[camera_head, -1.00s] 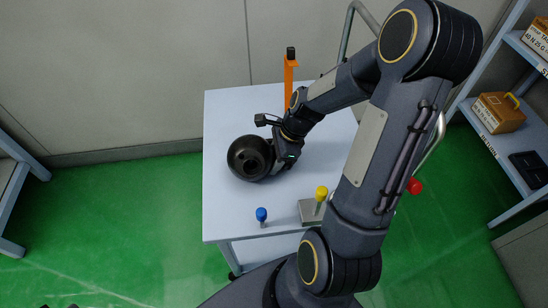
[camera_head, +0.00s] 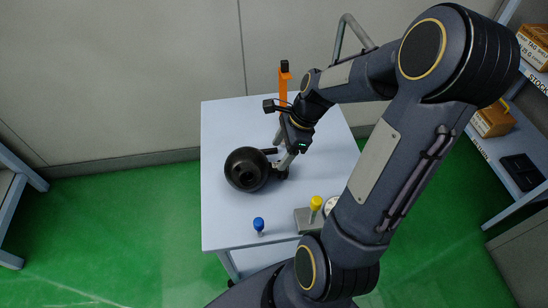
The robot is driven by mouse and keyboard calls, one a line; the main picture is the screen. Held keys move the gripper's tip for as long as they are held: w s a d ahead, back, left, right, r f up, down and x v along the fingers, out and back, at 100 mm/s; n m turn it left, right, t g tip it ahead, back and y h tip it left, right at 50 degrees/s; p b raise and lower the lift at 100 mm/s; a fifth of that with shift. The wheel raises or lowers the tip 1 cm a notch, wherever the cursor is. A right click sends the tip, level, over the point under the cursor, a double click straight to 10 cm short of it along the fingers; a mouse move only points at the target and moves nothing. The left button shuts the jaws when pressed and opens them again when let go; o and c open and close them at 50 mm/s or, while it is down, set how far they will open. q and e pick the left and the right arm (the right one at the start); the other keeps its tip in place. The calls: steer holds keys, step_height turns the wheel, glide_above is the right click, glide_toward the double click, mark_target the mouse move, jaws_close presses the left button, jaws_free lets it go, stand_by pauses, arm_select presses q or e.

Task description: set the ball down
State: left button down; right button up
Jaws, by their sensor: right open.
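The black ball (camera_head: 243,162), with dark holes in its surface, rests on the pale table (camera_head: 226,222) left of its middle. My right gripper (camera_head: 280,162) is open just to the right of the ball, its fingers pointing down at the tabletop. A dark part shows between the ball and the fingers; I cannot tell if the fingers touch it. My left gripper does not show.
An orange post (camera_head: 283,90) stands at the table's back. A blue knob (camera_head: 259,225) and a yellow knob (camera_head: 316,203) on a grey block (camera_head: 303,220) stand near the front edge. Shelves (camera_head: 503,165) with boxes stand at the right. The table's front left is bare.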

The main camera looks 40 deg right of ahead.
steer(key=v, duration=0.3)
steer(key=shift+r+p, duration=0.2)
steer(key=shift+p, duration=0.1)
steer(key=s+a+r+n+t, duration=0.1)
steer(key=s+a+r+n, duration=0.3)
steer(key=n, duration=0.7)
steer(key=s+a+r+n+t, duration=0.2)
steer(key=s+a+r+n, duration=0.2)
steer(key=s+a+n, duration=0.3)
steer(key=a+n, duration=0.2)
steer(key=n, duration=0.2)
steer(key=shift+s+a, duration=0.25)
steer(key=shift+s, duration=0.05)
step_height(320, 180, up, 14)
steer(key=p, duration=1.4)
